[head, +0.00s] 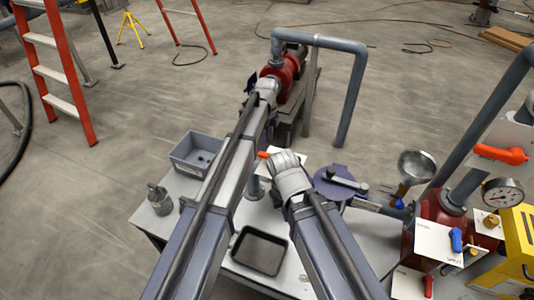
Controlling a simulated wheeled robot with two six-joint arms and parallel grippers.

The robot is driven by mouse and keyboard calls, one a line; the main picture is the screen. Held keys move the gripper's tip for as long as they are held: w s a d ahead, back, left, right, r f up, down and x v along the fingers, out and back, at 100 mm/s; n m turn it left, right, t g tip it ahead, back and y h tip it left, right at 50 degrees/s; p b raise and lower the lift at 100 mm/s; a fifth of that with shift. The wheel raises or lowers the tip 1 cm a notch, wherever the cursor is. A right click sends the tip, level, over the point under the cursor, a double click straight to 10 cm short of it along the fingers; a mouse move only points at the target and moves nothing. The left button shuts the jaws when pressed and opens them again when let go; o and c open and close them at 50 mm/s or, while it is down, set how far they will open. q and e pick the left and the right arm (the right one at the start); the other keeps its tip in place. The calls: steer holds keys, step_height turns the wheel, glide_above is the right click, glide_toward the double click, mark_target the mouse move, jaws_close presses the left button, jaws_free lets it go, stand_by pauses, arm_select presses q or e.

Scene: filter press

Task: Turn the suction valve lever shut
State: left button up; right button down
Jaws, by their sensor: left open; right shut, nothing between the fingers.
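Several levers are in view, and I cannot read which one is the suction valve's. An orange lever (263,155) shows beside my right gripper (286,160), in front of a white plate; most of it is hidden behind the gripper and arm. My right gripper is shut and empty; I cannot tell whether it touches this lever. A larger orange lever (500,153) is on a white panel at the right. A blue lever (456,240) and a red lever (428,286) are lower right. My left gripper (265,86) is open, seen over the red pump (283,72).
A funnel (416,166), gauge (503,196) and pipes crowd the right. A red ladder (62,70) stands upper left. Open floor lies at left.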

mark_target(267, 155)
arm_select(q)
step_height(267, 155, down, 7)
steer(key=b, duration=0.7)
steer(key=shift+f, duration=0.2)
steer(key=shift+r, duration=0.1)
steer(key=shift+c, duration=0.3)
jaws_close()
stand_by(0.6)
